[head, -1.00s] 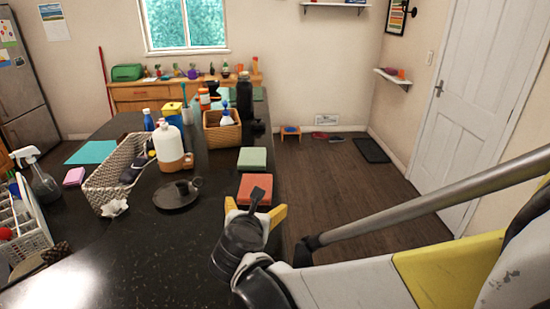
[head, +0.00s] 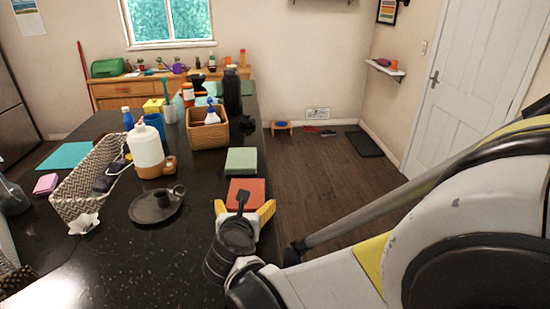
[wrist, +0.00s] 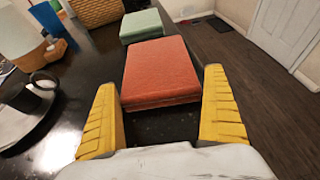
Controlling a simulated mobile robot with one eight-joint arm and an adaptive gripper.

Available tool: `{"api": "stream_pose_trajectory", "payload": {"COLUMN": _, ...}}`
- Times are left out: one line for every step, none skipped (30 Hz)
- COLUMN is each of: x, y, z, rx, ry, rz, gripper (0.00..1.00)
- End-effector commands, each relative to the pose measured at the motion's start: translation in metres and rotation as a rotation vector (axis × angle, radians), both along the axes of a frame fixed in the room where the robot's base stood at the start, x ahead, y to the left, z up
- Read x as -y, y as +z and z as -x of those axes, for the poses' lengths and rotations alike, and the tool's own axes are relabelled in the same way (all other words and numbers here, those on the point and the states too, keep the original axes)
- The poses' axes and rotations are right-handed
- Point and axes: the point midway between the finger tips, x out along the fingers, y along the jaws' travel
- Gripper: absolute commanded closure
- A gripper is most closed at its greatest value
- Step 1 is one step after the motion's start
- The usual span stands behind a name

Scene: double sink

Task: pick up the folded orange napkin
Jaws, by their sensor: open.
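The folded orange napkin (head: 246,190) lies flat on the dark counter near its right edge. In the wrist view the napkin (wrist: 161,70) is just ahead of my gripper (wrist: 164,112), centred between the yellow fingers. My gripper is open and empty. In the head view my gripper (head: 244,213) is at the near side of the napkin, its fingers to the left and right. Part of the napkin's near side is hidden there by my wrist. I cannot tell exactly how high the fingertips are above the counter.
A folded green napkin (head: 241,160) lies just beyond the orange one. A dark candle holder (head: 157,204) stands to the left, with a white and orange jug (head: 146,148) behind it. A wicker basket (head: 208,134) is farther back. The counter drops to wooden floor (head: 315,170) at right.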

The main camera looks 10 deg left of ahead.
Motion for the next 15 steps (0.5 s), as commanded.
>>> {"api": "stream_pose_trajectory", "payload": {"x": -0.0001, "y": 0.0004, "z": 0.0001, "rx": 0.0, "ry": 0.0, "rz": 0.0, "gripper": 0.0}}
{"api": "stream_pose_trajectory", "payload": {"x": -0.0001, "y": 0.0006, "z": 0.0001, "rx": 0.0, "ry": 0.0, "rz": 0.0, "gripper": 0.0}}
{"api": "stream_pose_trajectory", "payload": {"x": -0.0001, "y": 0.0007, "z": 0.0001, "rx": 0.0, "ry": 0.0, "rz": 0.0, "gripper": 0.0}}
{"api": "stream_pose_trajectory", "payload": {"x": -0.0001, "y": 0.0007, "z": 0.0001, "rx": 0.0, "ry": 0.0, "rz": 0.0, "gripper": 0.03}}
{"api": "stream_pose_trajectory", "payload": {"x": -0.0001, "y": 0.0007, "z": 0.0001, "rx": 0.0, "ry": 0.0, "rz": 0.0, "gripper": 0.12}}
{"api": "stream_pose_trajectory", "payload": {"x": -0.0001, "y": 0.0007, "z": 0.0001, "rx": 0.0, "ry": 0.0, "rz": -0.001, "gripper": 0.24}}
{"api": "stream_pose_trajectory", "payload": {"x": -0.0001, "y": 0.0007, "z": 0.0001, "rx": 0.0, "ry": 0.0, "rz": -0.001, "gripper": 0.34}}
{"api": "stream_pose_trajectory", "payload": {"x": -0.0001, "y": 0.0007, "z": 0.0002, "rx": 0.0, "ry": 0.0, "rz": -0.001, "gripper": 0.43}}
{"api": "stream_pose_trajectory", "payload": {"x": -0.0001, "y": 0.0007, "z": 0.0001, "rx": 0.0, "ry": 0.0, "rz": -0.001, "gripper": 0.43}}
{"api": "stream_pose_trajectory", "payload": {"x": 0.0, "y": 0.0007, "z": 0.0, "rx": 0.0, "ry": 0.0, "rz": -0.001, "gripper": 0.43}}
{"api": "stream_pose_trajectory", "payload": {"x": 0.0, "y": 0.0007, "z": 0.0, "rx": 0.0, "ry": 0.0, "rz": -0.001, "gripper": 0.43}}
{"api": "stream_pose_trajectory", "payload": {"x": 0.0, "y": 0.0007, "z": 0.0001, "rx": 0.0, "ry": 0.0, "rz": -0.001, "gripper": 0.43}}
{"api": "stream_pose_trajectory", "payload": {"x": 0.0, "y": 0.0007, "z": 0.0001, "rx": 0.0, "ry": 0.0, "rz": -0.001, "gripper": 0.43}}
{"api": "stream_pose_trajectory", "payload": {"x": 0.0, "y": 0.0006, "z": 0.0002, "rx": 0.0, "ry": 0.0, "rz": -0.001, "gripper": 0.43}}
{"api": "stream_pose_trajectory", "payload": {"x": 0.0001, "y": 0.0006, "z": 0.0002, "rx": 0.0, "ry": 0.0, "rz": -0.001, "gripper": 0.43}}
